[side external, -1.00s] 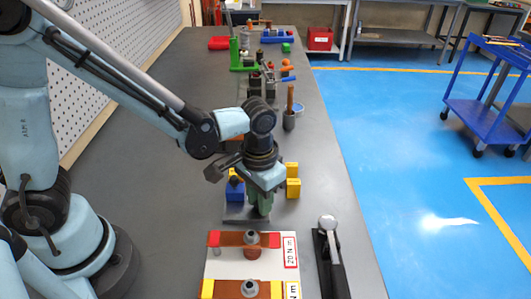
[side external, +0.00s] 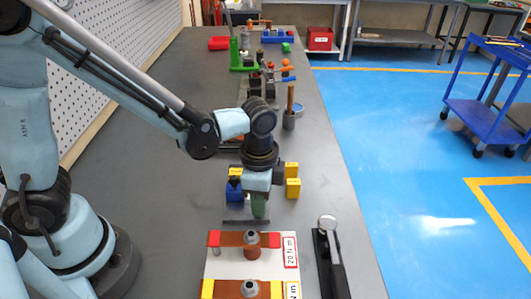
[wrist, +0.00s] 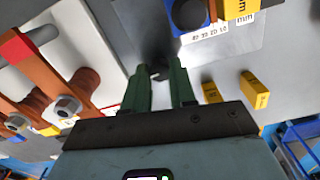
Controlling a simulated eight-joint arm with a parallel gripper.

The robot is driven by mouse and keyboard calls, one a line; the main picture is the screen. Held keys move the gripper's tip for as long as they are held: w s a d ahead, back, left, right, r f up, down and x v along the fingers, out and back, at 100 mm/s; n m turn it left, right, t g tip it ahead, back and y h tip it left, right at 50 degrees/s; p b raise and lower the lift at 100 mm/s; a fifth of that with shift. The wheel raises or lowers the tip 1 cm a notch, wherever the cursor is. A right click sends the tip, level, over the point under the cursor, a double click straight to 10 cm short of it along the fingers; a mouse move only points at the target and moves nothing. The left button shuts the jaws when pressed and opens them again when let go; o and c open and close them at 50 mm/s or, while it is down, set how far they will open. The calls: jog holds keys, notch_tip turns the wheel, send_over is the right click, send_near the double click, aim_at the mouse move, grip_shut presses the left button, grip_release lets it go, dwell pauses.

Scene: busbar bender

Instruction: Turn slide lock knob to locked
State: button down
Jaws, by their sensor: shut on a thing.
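My gripper (side external: 260,210) points down at the bench beside a blue block (side external: 234,192) in the side view. In the wrist view, the green fingers of my gripper (wrist: 159,76) are shut on a small dark knob (wrist: 158,71), which shows between their tips above a grey plate (wrist: 222,62). Most of the knob is hidden by the fingers and shadow, so its lock position cannot be read. The blue block, with a round dark top, also shows in the wrist view (wrist: 172,8), beside a scale label (wrist: 215,34).
Yellow blocks (side external: 293,188) stand close to the right of my gripper. In front lies a white board (side external: 225,264) with copper bars and bolts, next to a dark long-handled tool (side external: 329,262). A cup (side external: 289,121) and other fixtures stand behind. The bench's left part is clear.

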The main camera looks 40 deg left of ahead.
jog(key=shift+m, duration=0.5)
jog(key=c, duration=0.9)
grip_release()
jog(key=shift+r, duration=0.15)
notch_tip(320, 180, up, 12)
jog(key=shift+f, duration=0.1)
jog(key=shift+a, duration=0.1)
